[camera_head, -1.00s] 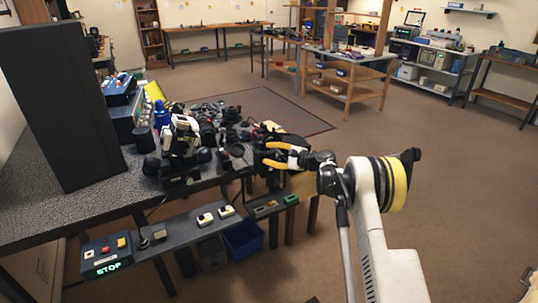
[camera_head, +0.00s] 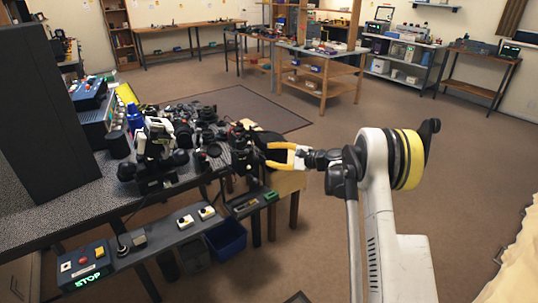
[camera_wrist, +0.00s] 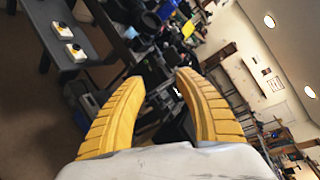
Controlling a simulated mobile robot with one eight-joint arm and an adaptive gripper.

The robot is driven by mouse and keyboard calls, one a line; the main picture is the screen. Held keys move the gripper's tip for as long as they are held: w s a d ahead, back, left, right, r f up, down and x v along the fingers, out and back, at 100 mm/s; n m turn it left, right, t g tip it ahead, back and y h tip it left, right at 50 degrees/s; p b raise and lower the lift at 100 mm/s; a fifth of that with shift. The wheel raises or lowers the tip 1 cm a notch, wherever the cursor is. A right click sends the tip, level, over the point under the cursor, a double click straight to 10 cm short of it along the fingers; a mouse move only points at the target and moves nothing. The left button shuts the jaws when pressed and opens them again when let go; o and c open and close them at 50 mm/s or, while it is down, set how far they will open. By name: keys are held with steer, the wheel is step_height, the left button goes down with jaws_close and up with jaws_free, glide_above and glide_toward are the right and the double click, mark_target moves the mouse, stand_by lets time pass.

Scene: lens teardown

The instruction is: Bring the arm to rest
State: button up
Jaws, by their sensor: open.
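My gripper (camera_head: 271,155) has yellow fingers and is near the right end of the cluttered bench in the head view. In the wrist view its two fingers (camera_wrist: 160,80) are spread apart, with nothing between them but background clutter. My white arm rises at the right of the head view, bent at a joint with a yellow and black band. I cannot tell from the head view whether the fingertips touch the dark items behind them.
The bench (camera_head: 65,205) holds several dark lens and camera parts (camera_head: 205,135) and a tall black panel (camera_head: 35,110). A lower shelf carries a control box (camera_head: 83,266) reading STOP. A blue bin (camera_head: 226,238) stands below. Open floor (camera_head: 310,240) lies right of the bench.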

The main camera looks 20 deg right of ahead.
steer(key=s+a+r+n+g+h, duration=0.1)
steer(key=s+a+r+n+h, duration=0.1)
steer(key=s+a+r+n, duration=0.25)
steer(key=s+a+r+n+g+h, duration=0.1)
steer(key=s+a+r+g, duration=0.15)
steer(key=s+r, duration=0.4)
steer(key=s+a+r+n+h, duration=0.2)
steer(key=s+a+r, duration=0.15)
steer(key=s, duration=0.45)
steer(key=s+f+n+h, duration=0.1)
steer(key=s+n, duration=0.1)
steer(key=s, duration=0.7)
steer(key=s+d+f+n+h, duration=0.1)
steer(key=s+f+n+h, duration=0.1)
steer(key=s, duration=0.7)
steer(key=s+f+n+h, duration=0.1)
steer(key=s+n, duration=0.3)
steer(key=s, duration=0.5)
steer(key=shift+s+d+f+g+h, duration=0.35)
steer(key=shift+s+g+h, duration=0.1)
steer(key=shift+h, duration=0.25)
